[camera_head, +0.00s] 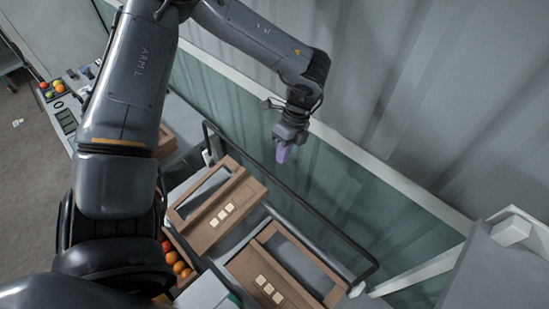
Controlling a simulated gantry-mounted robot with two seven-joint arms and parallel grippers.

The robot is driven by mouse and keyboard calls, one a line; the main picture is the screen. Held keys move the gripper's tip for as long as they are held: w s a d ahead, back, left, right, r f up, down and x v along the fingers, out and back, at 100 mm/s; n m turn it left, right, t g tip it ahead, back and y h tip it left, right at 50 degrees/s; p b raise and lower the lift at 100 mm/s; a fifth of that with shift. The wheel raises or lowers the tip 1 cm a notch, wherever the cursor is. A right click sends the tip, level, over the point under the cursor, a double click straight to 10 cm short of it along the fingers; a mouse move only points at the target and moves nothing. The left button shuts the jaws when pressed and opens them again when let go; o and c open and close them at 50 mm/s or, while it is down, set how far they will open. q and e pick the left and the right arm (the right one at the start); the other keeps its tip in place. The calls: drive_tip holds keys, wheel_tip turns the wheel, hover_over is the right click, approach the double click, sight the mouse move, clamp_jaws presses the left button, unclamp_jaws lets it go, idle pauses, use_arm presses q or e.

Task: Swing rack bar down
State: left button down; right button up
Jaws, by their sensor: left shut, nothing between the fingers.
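The rack bar (318,213) is a thin dark bar with bent ends, running diagonally behind two brown cartons. Its ends come down near pale fittings at the upper left and lower right of the rack. My left gripper (282,153) is shut and empty, its lilac fingertips pointing down. In the picture it appears just beyond the bar, on the wall side, with a gap to it. I cannot tell its height relative to the bar. My right gripper is not in view.
The left carton (196,235) and right carton (247,279) have pale labels and open windows. Red and orange tomatoes (179,266) lie in a crate partly hidden by my left arm. A grey-green wall (400,225) stands close behind the bar.

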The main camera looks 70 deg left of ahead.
use_arm(q)
drive_tip(key=shift+s+d+p, duration=0.3)
drive_tip(key=shift+s+d, duration=0.05)
drive_tip(key=shift+s, duration=0.5)
drive_tip(key=shift+s+d+p, duration=0.25)
drive_tip(key=shift+s+d, duration=0.1)
drive_tip(key=shift+s, duration=0.45)
